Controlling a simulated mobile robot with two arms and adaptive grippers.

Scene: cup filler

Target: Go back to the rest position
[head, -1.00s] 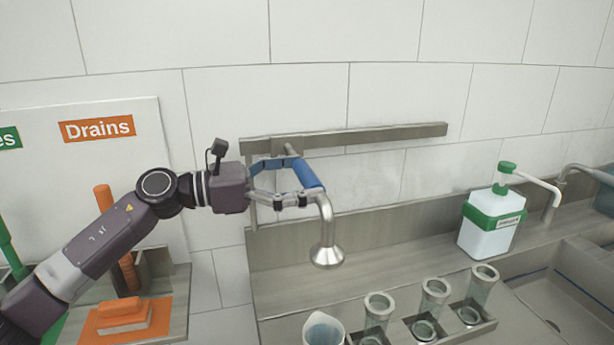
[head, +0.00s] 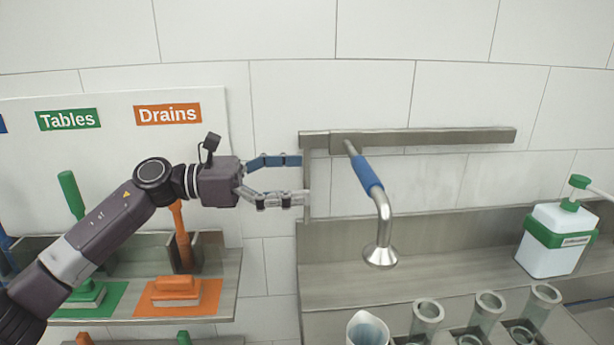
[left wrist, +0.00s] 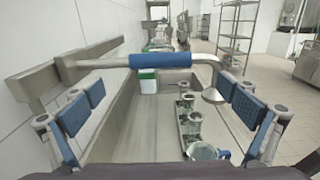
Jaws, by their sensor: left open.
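My left gripper (head: 300,180) is open and empty in the head view, its fingers pointing right toward the wall rail. The filler spout (head: 383,225) with its blue sleeve (head: 366,174) hangs from the rail to the right of the fingertips, clear of them. In the left wrist view the blue sleeve (left wrist: 160,61) lies across the picture ahead of the gripper (left wrist: 160,108), whose fingers stand wide apart at both sides. My right gripper is in neither view.
A jug (head: 367,330) and several clear cups stand below the spout. A green and white dispenser (head: 557,240) is at the right. Orange (head: 176,290) and green (head: 85,294) brushes sit on a shelf at the left, under my left arm. A metal rail (head: 420,141) runs along the wall.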

